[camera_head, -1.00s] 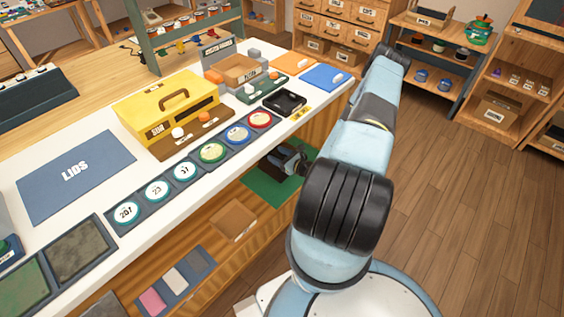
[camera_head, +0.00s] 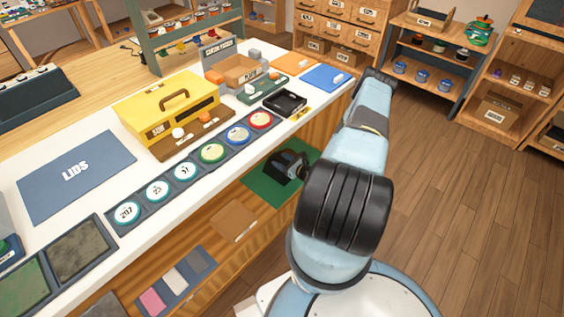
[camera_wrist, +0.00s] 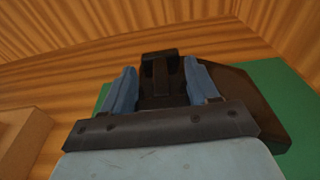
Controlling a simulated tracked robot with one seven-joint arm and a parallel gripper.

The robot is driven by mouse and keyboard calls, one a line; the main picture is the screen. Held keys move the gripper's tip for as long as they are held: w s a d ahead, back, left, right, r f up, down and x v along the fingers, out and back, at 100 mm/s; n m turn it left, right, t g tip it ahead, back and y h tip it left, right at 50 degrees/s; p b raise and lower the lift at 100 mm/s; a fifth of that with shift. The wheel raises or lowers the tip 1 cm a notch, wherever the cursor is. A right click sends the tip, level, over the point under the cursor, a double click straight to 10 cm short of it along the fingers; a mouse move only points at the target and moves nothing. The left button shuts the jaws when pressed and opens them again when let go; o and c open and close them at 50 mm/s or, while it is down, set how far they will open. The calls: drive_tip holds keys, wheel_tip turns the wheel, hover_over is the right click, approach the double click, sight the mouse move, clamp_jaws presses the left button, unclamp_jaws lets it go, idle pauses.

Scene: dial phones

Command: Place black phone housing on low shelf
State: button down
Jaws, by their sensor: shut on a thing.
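The black phone housing (camera_wrist: 235,93) is between the blue fingers of my gripper (camera_wrist: 160,82) in the wrist view. My gripper is shut on it. In the head view the dark housing (camera_head: 279,168) shows over the green mat (camera_head: 261,186) on the low wooden shelf (camera_head: 207,242) under the white counter. The green mat also shows around the housing in the wrist view (camera_wrist: 283,78). I cannot tell whether the housing touches the mat. My forearm hides part of the shelf's right side.
A brown box (camera_head: 234,220) sits on the shelf left of the mat. The white counter edge (camera_head: 150,225) overhangs the shelf. Several round dials (camera_head: 212,152) and a black tray (camera_head: 285,102) are on the counter. Wooden walls stand close behind my gripper.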

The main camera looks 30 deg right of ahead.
drive_tip(key=shift+c, duration=1.4)
unclamp_jaws()
drive_tip(key=v, duration=1.2)
drive_tip(key=shift+s+f, duration=0.1)
drive_tip(key=shift+s, duration=0.05)
